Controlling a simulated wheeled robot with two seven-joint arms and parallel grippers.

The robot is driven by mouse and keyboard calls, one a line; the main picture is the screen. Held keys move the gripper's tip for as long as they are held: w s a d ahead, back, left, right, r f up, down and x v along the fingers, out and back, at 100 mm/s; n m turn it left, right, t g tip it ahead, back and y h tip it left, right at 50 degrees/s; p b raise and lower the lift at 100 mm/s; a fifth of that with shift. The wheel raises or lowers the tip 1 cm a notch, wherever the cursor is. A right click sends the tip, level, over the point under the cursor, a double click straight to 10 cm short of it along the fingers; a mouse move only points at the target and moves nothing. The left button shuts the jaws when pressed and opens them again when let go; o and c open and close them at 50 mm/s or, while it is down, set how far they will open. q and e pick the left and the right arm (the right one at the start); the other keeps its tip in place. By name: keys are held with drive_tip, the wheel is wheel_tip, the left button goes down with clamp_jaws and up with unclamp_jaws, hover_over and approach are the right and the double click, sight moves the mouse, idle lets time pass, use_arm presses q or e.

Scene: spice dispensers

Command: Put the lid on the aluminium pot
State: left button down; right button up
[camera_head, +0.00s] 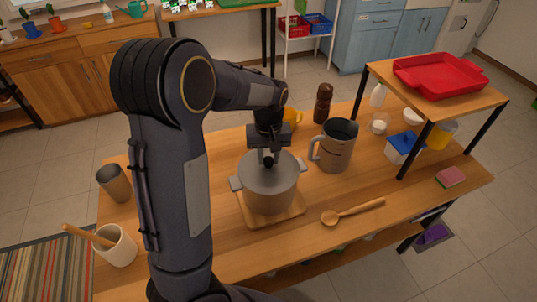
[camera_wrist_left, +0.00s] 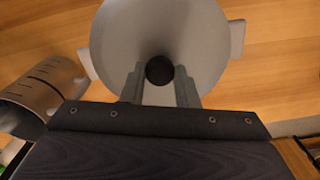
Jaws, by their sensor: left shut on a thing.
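The grey aluminium pot (camera_head: 268,200) with two side handles stands on a wooden board (camera_head: 297,213) near the middle of the table. The grey lid (camera_head: 284,167) with a black knob is over the pot's mouth, roughly level and centred; I cannot tell whether a small gap remains. My left gripper (camera_head: 268,158) comes down from above and is shut on the lid's knob. In the left wrist view the black knob (camera_wrist_left: 159,70) sits between the fingers, the lid (camera_wrist_left: 190,30) fills the top middle, and the pot's handles show at both sides. My right gripper is not in view.
A metal jug (camera_head: 337,148) stands close right of the pot. A wooden spoon (camera_head: 352,212) lies in front right. A brown mill (camera_head: 323,103) and yellow cup (camera_head: 292,118) stand behind. A raised shelf with a red tray (camera_head: 440,75) is at right; a utensil crock (camera_head: 116,246) is at left.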

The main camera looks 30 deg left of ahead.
sight(268, 160)
use_arm(q)
drive_tip(key=c, duration=0.6)
unclamp_jaws()
drive_tip(key=shift+o, duration=0.2)
wheel_tip(268, 160, up, 7)
drive_tip(key=p, duration=0.6)
drive_tip(key=shift+r, duration=0.1)
